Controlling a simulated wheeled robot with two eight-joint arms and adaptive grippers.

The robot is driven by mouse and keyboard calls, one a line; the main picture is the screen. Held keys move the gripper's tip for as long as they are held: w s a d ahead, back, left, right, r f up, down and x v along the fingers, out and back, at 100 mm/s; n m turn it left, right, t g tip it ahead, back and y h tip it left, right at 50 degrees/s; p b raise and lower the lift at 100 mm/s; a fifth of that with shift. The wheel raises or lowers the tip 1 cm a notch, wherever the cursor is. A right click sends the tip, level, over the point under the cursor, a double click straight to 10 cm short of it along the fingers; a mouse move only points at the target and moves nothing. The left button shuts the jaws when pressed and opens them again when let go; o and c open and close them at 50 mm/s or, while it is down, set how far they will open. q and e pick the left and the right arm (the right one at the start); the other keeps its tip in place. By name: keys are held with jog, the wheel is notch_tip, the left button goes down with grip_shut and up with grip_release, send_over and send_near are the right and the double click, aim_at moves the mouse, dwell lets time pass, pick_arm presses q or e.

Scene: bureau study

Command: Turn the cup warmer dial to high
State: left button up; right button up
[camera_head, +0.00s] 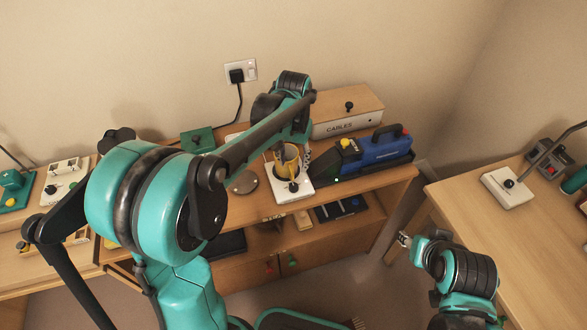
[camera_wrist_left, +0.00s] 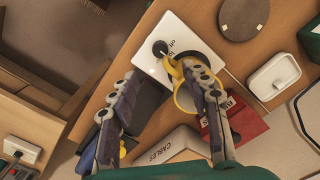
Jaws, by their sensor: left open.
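The cup warmer (camera_head: 305,192) is a white block with a black dial at its front, on the middle desk. The black dial (camera_head: 293,187) also shows in the left wrist view (camera_wrist_left: 160,48), beside dark lettering too small to read. A yellow cup (camera_head: 284,178) stands on the warmer behind the dial; its rim (camera_wrist_left: 180,103) is partly hidden by a finger. My left gripper (camera_wrist_left: 160,72) is open, its fingers spread over the warmer, with the dial ahead between the fingertips and nothing held. My right gripper (camera_head: 408,240) hangs in front of the right desk, away from the warmer.
A box marked CABLES (camera_head: 345,122) and a blue device with a red button (camera_head: 382,148) stand right of the warmer. A round brown coaster (camera_wrist_left: 243,16) lies beside it. A red object (camera_wrist_left: 245,122) is near the cup. The right desk (camera_head: 480,235) has clear room.

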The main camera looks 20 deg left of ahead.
aim_at(293, 186)
pick_arm(q)
jog(key=shift+r, duration=0.25)
notch_tip(293, 186, down, 4)
jog(key=n+p, duration=0.3)
jog(key=n, duration=1.2)
jog(key=shift+w, duration=0.1)
jog(key=shift+f, duration=0.3)
jog(key=shift+n, duration=0.3)
notch_tip(293, 186, down, 8)
jog(key=b, duration=0.2)
jog(key=shift+r+b, duration=0.2)
jog(key=shift+b, duration=0.15)
